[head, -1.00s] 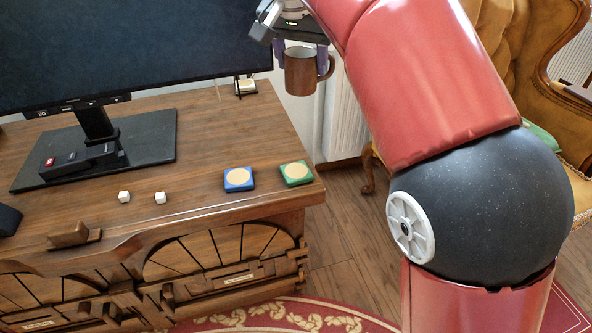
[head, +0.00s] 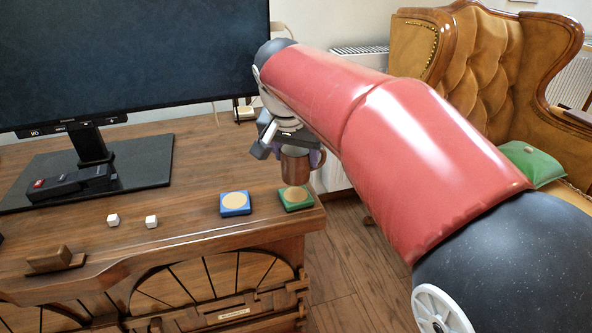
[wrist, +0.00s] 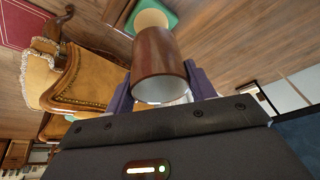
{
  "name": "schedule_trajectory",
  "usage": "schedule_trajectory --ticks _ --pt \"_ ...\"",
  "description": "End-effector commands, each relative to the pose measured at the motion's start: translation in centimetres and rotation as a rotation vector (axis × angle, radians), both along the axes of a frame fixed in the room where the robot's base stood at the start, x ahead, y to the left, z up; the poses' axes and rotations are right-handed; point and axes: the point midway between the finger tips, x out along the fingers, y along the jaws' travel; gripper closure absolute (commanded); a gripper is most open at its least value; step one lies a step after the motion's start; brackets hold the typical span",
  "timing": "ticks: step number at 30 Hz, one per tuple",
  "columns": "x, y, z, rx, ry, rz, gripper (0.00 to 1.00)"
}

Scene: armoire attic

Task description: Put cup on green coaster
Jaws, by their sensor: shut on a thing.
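A brown cup (head: 295,166) with a handle on its right is held in my gripper (head: 292,154), above and slightly behind the green coaster. In the wrist view the cup (wrist: 158,58) sits between the two purple fingers of my gripper (wrist: 160,85), with its pale inside toward the camera. The green coaster (head: 308,205) with a round tan centre lies at the right front corner of the desk. In the wrist view the green coaster (wrist: 170,17) shows partly behind the cup. The cup appears to be clear of the coaster.
A blue coaster (head: 235,211) lies just left of the green one on the wooden desk (head: 190,190). Two white cubes (head: 132,220) and a small wooden block (head: 50,260) lie further left. A monitor (head: 130,50) stands behind. An armchair (head: 470,70) is at right.

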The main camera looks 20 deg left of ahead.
Motion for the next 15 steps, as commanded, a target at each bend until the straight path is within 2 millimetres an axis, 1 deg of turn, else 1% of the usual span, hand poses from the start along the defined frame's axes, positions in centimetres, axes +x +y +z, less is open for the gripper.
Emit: schedule_trajectory --ticks 3,6,8,15 --pt "0.0 0.0 -2.0 -0.002 0.002 -0.001 0.73" --pt "-0.1 0.0 -3.4 -0.001 0.002 0.001 0.73" --pt "-0.1 0.0 -3.7 -0.001 0.002 0.001 0.73" --pt "0.0 0.0 -3.7 -0.001 0.001 0.0 0.73"
